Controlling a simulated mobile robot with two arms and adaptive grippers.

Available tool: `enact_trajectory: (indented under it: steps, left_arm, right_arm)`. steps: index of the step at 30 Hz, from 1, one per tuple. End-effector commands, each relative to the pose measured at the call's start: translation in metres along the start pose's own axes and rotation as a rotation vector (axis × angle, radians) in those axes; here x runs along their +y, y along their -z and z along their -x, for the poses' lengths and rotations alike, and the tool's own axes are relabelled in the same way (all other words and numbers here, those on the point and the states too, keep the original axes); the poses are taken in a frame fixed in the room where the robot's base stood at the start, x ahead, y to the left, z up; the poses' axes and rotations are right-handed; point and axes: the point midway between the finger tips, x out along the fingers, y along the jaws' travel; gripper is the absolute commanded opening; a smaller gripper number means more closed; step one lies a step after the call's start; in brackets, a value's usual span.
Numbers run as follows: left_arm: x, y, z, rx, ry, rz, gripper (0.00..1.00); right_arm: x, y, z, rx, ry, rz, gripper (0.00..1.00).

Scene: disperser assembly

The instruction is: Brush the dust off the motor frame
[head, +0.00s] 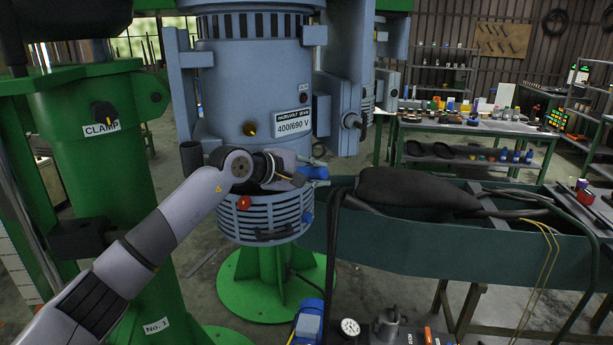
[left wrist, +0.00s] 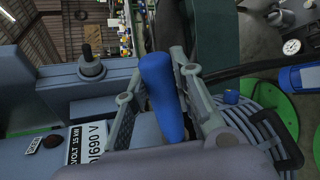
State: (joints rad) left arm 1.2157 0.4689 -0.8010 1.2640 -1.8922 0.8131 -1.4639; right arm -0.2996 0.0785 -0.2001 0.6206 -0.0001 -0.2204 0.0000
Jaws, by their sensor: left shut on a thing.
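The motor frame is a large upright blue-grey housing (head: 245,85) with a "400/690 V" plate, in the middle of the head view. Its side fills the lower left of the left wrist view (left wrist: 95,115). My left gripper (head: 303,175) is in front of the lower frame, just above the slatted ring. It is shut on a blue handle (left wrist: 162,92), which lies between both fingers in the left wrist view. The handle looks like that of a brush, but no bristles show. I cannot tell whether it touches the frame. My right gripper is not in view.
A green clamp column (head: 100,165) stands close on the left. A dark green trough (head: 440,245) with a black bag-like thing (head: 415,190) is at the right. A gauge (head: 349,327) and a blue part (head: 307,325) are at the bottom. A cluttered bench (head: 475,128) stands behind.

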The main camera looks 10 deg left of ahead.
Motion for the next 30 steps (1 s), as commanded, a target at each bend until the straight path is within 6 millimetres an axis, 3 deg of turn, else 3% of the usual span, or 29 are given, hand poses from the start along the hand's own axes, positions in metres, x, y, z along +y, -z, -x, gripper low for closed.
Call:
enact_trajectory:
  steps: [11, 30]
  left_arm:
    - [0.002, -0.002, -0.007, 0.001, -0.001, -0.001, 0.00]
    - [-0.004, 0.018, 0.026, 0.003, -0.002, -0.002, 0.00]
  right_arm:
    - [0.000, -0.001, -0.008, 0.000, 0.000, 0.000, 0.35]
    - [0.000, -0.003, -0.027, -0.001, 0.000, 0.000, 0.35]
